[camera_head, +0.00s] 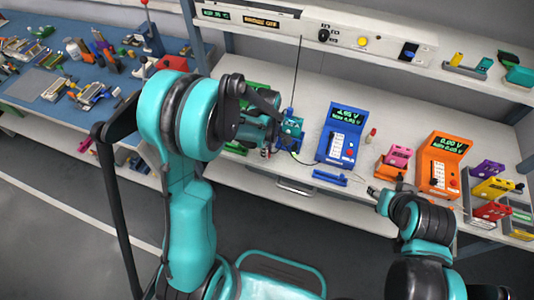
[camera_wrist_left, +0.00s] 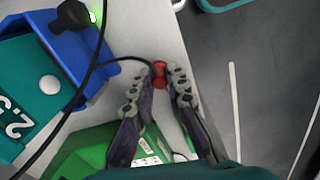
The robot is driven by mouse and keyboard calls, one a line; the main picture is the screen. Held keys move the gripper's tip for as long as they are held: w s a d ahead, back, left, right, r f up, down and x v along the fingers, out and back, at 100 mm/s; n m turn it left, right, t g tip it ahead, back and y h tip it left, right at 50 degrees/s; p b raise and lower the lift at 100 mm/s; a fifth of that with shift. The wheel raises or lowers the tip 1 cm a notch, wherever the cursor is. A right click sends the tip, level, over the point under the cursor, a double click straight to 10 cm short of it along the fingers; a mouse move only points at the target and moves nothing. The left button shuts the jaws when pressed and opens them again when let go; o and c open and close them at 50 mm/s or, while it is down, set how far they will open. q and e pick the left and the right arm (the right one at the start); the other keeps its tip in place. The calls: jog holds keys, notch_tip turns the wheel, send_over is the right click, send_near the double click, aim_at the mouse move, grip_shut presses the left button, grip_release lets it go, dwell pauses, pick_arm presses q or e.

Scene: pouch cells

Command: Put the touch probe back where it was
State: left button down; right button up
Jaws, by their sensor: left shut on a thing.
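The touch probe shows as a red round-ended piece (camera_wrist_left: 159,74) between the fingers of my left gripper (camera_wrist_left: 163,88) in the left wrist view. The fingers are closed around it, and a black cable runs to it from the upper left. Much of the probe is hidden by the fingers. In the head view my left gripper (camera_head: 267,150) is low over the bench, left of the blue meter (camera_head: 344,135). My right gripper (camera_head: 374,191) is near the bench's front edge; its fingers are too small to judge.
A teal block in a blue holder (camera_wrist_left: 85,60) stands beside the left gripper, with a green object (camera_wrist_left: 85,151) below. A low blue rest (camera_head: 330,177) lies before the blue meter. An orange meter (camera_head: 441,163) and colored pouch-cell blocks (camera_head: 494,187) stand at right.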

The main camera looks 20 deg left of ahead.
pick_arm(q)
jog(key=shift+f, duration=0.6)
pick_arm(e)
jog(key=shift+f, duration=0.25)
pick_arm(q)
jog(key=shift+f, duration=0.15)
jog(key=c, duration=1.5)
grip_release()
pick_arm(e)
jog(key=shift+f, duration=0.15)
